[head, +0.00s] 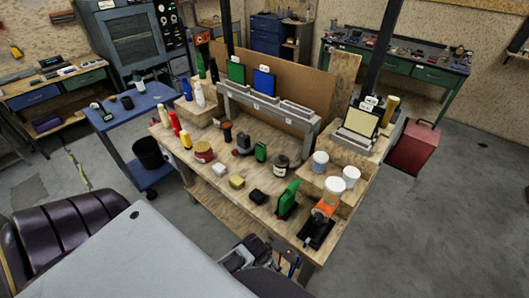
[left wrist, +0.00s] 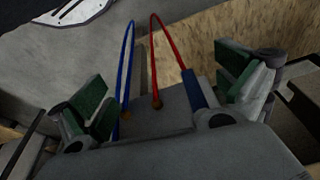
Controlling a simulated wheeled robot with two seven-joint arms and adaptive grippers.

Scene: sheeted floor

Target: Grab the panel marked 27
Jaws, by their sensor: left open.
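Several upright panels show in the head view: a green panel (head: 236,73) and a blue panel (head: 264,82) stand in the grey rack (head: 258,106) at the back of the bench. A cream panel (head: 360,122) leans on a grey holder at the right. Small white labels are near them, but their numbers are too small to read, so I cannot tell which is 27. My left gripper (left wrist: 165,82) is open and empty, its green-padded fingers apart. A gripper (head: 262,252), apparently the left, shows at the bench's front edge, away from the panels. My right gripper is not in view.
The wooden bench (head: 225,181) holds jars, bottles and small blocks. A green piece (head: 288,197) on a black base and an orange-black tool (head: 322,216) stand at the front right. A blue cart (head: 128,112) is left, a red box (head: 412,145) right.

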